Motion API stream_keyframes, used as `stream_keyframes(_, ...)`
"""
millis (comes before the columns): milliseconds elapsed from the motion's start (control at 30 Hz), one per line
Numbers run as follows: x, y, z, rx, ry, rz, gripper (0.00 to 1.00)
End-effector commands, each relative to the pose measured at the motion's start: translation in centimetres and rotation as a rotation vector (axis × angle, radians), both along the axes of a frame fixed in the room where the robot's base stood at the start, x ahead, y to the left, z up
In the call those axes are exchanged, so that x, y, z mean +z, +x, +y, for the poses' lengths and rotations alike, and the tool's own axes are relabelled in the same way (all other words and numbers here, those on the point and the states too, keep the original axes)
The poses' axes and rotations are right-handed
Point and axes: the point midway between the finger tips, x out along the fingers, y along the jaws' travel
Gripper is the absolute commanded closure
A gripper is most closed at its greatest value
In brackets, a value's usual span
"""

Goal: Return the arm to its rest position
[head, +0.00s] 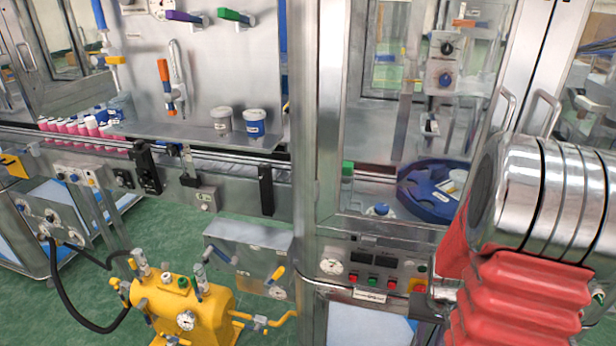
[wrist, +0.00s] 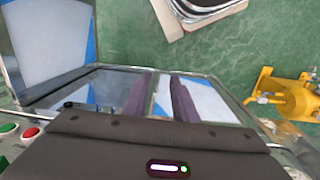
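My arm (head: 545,200), with polished metal rings above a red ribbed sleeve, fills the right side of the head view, in front of the glazed machine. My gripper is outside the head view. In the wrist view its dark body, with a small lit indicator, spans the bottom. Two dark purplish fingers of my gripper (wrist: 161,78) reach forward from it with a gap between them. No object shows between them. Below them lie a metal-framed panel and the green floor.
The control panel (head: 370,270) and blue round tray (head: 437,190) are close to my arm. A yellow pump unit (head: 180,305) stands on the floor at lower left; it also shows in the wrist view (wrist: 285,97). Two cups (head: 254,124) stand on a shelf. Green floor between is open.

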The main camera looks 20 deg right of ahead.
Motion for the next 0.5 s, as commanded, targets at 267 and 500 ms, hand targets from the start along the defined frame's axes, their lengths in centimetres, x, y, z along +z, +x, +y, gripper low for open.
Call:
stream_keyframes(267,5.9,0.5,4.7,0.073,0.005,-0.011,0.74)
stream_keyframes(500,10.3,0.3,8.8,0.14,0.008,-0.037,0.74)
